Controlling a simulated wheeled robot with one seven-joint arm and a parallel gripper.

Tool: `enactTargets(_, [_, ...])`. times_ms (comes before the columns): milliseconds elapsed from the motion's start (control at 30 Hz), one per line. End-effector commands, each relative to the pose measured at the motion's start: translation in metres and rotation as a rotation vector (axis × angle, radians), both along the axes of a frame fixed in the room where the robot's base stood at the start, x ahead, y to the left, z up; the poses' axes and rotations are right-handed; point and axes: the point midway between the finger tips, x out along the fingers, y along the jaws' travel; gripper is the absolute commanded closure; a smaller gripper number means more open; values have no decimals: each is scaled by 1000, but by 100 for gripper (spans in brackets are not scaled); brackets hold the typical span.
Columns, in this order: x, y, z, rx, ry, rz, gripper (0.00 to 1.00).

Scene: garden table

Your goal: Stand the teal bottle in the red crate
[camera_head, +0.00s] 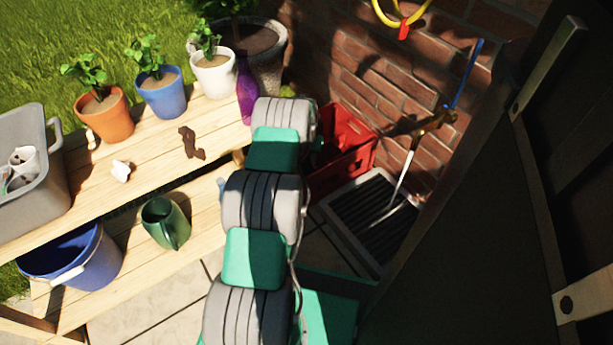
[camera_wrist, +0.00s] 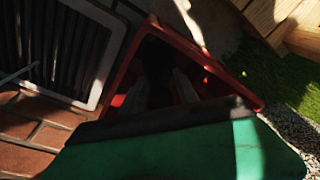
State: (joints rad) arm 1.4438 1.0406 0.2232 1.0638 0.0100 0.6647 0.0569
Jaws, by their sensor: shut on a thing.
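The red crate (camera_head: 350,150) stands on the ground by the brick wall, past the end of the bench. It also shows in the wrist view (camera_wrist: 225,83), with its inside in deep shadow. My gripper (camera_wrist: 160,88) points down into the crate in the wrist view, its two fingers pale and dim. It is shut on a dark shape (camera_wrist: 156,56) between the fingers, which I take for the teal bottle; its colour and base are lost in shadow. In the head view my arm hides the gripper and most of the crate's left side.
A purple bottle (camera_head: 247,92) stands at the bench end, beside my arm. Plant pots, a grey tub (camera_head: 52,190) and a green jug (camera_head: 167,222) stand further left. A drain grate (camera_head: 372,215) and tap are right of the crate.

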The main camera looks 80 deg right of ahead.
Motion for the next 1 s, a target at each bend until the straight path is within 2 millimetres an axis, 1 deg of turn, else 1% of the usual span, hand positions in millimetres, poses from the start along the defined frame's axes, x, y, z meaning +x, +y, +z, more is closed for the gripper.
enactTargets(33, [0, 0, -14, 0, 0, 0, 100])
enactTargets(100, [0, 0, -25, 0, 0, 0, 100])
enactTargets(267, [0, -1, -37, -1, 0, 0, 100])
enactTargets(467, [0, 0, -73, -1, 0, 0, 100])
enactTargets(533, [0, -1, -76, -3, 0, 0, 100])
enactTargets(733, [0, 0, -75, -1, 0, 0, 100])
enactTargets(767, [0, 0, -75, 0, 0, 0, 62])
enactTargets(867, [0, 0, -75, 0, 0, 0, 54])
enactTargets(1000, [0, 0, -75, 0, 0, 0, 53])
